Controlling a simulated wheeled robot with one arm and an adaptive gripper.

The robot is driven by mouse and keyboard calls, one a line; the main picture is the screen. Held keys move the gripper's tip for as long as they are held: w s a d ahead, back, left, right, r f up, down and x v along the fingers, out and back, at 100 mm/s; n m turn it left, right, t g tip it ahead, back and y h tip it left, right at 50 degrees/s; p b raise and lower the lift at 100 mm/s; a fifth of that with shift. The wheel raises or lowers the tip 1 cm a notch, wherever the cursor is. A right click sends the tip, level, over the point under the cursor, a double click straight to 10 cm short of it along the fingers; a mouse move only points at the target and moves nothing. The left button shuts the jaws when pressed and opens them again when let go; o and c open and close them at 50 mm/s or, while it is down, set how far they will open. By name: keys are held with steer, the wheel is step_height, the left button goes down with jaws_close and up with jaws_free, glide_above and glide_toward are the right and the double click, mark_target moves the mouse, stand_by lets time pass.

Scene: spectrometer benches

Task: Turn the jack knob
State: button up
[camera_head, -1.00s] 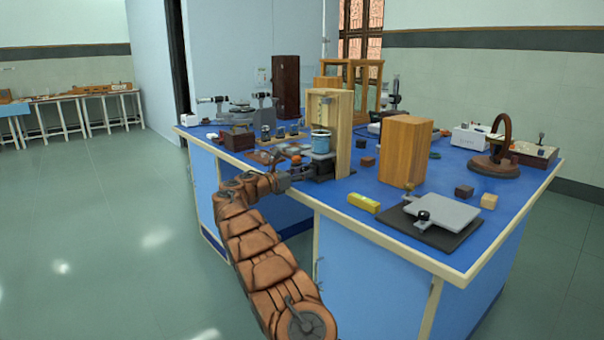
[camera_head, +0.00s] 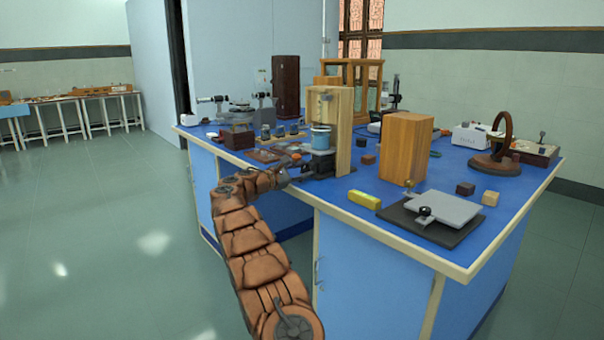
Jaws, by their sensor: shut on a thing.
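A small dark jack (camera_head: 322,163) stands at the near edge of the blue bench, under a blue can (camera_head: 320,138) and in front of a tall wooden frame (camera_head: 344,128). My gripper (camera_head: 302,173) is at the left side of the jack, at the end of my brown arm. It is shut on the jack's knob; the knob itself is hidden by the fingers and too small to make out.
The blue bench top (camera_head: 345,226) also holds a wooden block (camera_head: 404,148), a yellow block (camera_head: 364,199) and a grey plate with a black knob (camera_head: 445,207). Spectrometer parts (camera_head: 240,113) stand behind left. The floor (camera_head: 100,230) to the left is clear.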

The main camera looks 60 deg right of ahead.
stand_by(0.4)
steer(key=o, duration=1.2)
steer(key=shift+c, duration=0.2)
steer(key=n+p, duration=0.1)
steer(key=n, duration=0.2)
steer(key=shift+r+p, duration=0.1)
steer(key=shift+p, duration=0.3)
steer(key=shift+f+n, duration=0.2)
steer(key=shift+n, duration=2.1)
